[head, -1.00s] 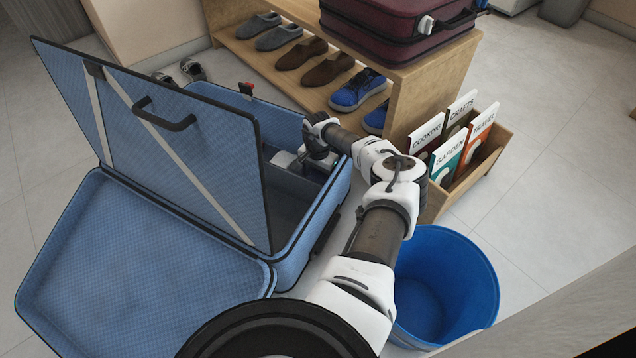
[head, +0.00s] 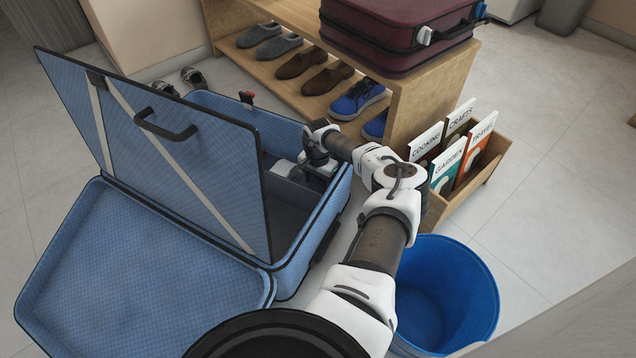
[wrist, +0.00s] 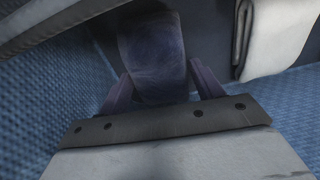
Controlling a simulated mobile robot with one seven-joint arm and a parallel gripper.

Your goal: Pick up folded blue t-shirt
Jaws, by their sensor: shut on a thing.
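My gripper (wrist: 162,88) is inside the open blue suitcase (head: 323,215), behind its raised inner panel. In the wrist view its two dark fingers are on either side of a dark blue folded cloth (wrist: 157,58), which looks like the folded blue t-shirt, and they are shut on it. The cloth's near end is hidden by the gripper's body. In the head view my gripper (head: 285,169) is partly hidden by the panel, and the cloth cannot be made out there.
A white folded cloth (wrist: 272,38) lies to the right in the wrist view. The suitcase's raised panel (head: 165,140) stands left of my arm. A blue bucket (head: 455,290), a book crate (head: 478,180) and a shoe bench (head: 425,95) with a maroon suitcase (head: 390,35) stand nearby.

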